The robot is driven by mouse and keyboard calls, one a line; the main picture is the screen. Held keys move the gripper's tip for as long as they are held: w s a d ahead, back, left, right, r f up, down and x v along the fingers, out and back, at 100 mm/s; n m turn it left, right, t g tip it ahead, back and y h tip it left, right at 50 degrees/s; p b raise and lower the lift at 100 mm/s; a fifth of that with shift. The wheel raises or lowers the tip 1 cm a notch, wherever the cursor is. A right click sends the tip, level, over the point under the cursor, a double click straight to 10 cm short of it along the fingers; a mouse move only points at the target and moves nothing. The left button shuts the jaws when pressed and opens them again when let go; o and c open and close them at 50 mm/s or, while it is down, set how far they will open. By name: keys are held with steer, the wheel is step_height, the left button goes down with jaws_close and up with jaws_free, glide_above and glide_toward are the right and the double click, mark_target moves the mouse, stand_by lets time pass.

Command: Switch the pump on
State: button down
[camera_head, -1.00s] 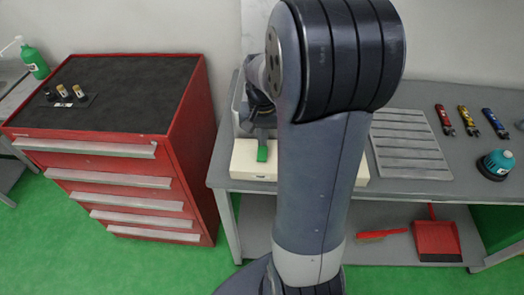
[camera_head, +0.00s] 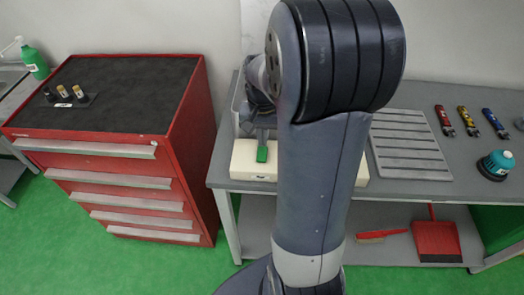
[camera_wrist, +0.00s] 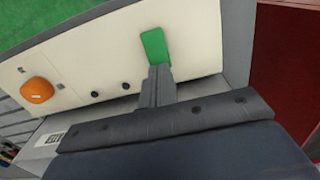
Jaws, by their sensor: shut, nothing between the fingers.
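A cream box (camera_head: 250,172), which looks like the pump's housing, stands at the front left of the grey bench, partly hidden behind my arm. A green paddle-like switch (camera_head: 262,155) is on it; it also shows in the wrist view (camera_wrist: 154,45). An orange knob (camera_wrist: 37,90) and several small dark holes are on the same cream face. My gripper (camera_wrist: 158,82) is shut and empty. Its fingertips are at the near end of the green switch and seem to touch it. In the head view, my gripper (camera_head: 263,136) is just behind the switch.
A ribbed grey tray (camera_head: 410,145), several coloured tools (camera_head: 468,121) and a teal round-based object (camera_head: 495,165) are on the bench to the right. A red drawer cabinet (camera_head: 120,130) stands left, across a narrow gap. A red dustpan (camera_head: 437,242) is on the lower shelf.

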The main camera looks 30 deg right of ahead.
mark_target(262, 149)
steer(key=shift+f+b, duration=0.7)
steer(key=shift+f, duration=0.3)
stand_by(0.9)
steer(key=shift+r, duration=0.1)
step_height(262, 149, up, 7)
steer(key=p, duration=0.6)
steer(key=shift+f, duration=0.2)
step_height(262, 149, down, 7)
steer(key=b, duration=0.6)
steer(key=shift+r, duration=0.25)
steer(key=shift+r, duration=0.1)
